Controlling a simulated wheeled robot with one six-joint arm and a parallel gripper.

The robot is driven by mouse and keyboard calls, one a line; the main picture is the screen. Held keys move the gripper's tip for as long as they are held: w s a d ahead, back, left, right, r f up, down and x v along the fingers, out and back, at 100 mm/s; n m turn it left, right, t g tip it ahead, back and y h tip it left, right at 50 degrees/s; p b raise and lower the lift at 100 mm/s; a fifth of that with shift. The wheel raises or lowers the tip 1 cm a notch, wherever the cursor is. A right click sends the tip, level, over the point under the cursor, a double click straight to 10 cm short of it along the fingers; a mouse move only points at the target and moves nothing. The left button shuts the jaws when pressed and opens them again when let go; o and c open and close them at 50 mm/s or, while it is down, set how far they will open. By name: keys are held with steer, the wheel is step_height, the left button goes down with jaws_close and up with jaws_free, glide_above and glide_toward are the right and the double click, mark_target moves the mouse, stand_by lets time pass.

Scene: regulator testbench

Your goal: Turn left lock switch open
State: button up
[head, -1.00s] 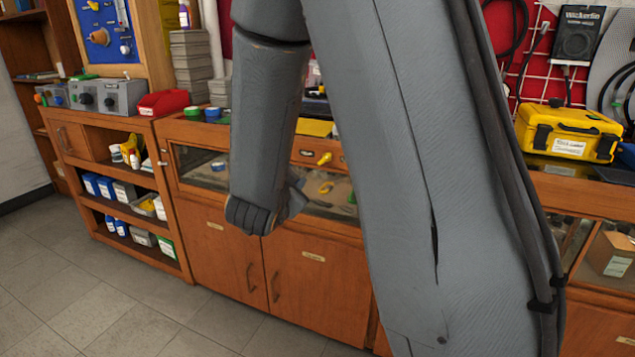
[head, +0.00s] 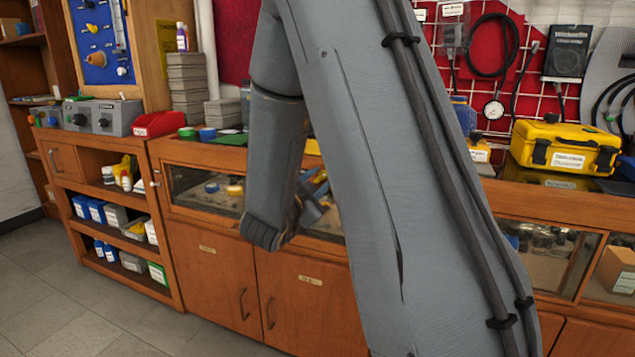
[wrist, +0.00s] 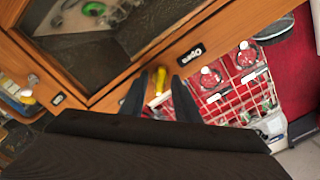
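In the wrist view a yellow lock switch lever (wrist: 161,77) stands out from a wooden cabinet frame. A dark label reading "Open" (wrist: 190,53) is beside it. My gripper (wrist: 159,88) has its two dark fingers apart, one on each side of the lever. A gap shows around the lever, and I cannot tell whether either finger touches it. In the head view my arm hides the lever, and only a small blue-grey part of my gripper (head: 312,212) shows past my forearm.
The wooden cabinet (head: 205,285) has a glass-fronted case below its top. A yellow case (head: 565,146) stands on top at the right. Open shelves (head: 110,220) with bottles and boxes are at the left. A red grid panel (wrist: 235,85) shows in the wrist view. Grey floor is clear in front.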

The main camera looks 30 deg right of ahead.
steer(key=shift+d, duration=0.1)
jaws_close()
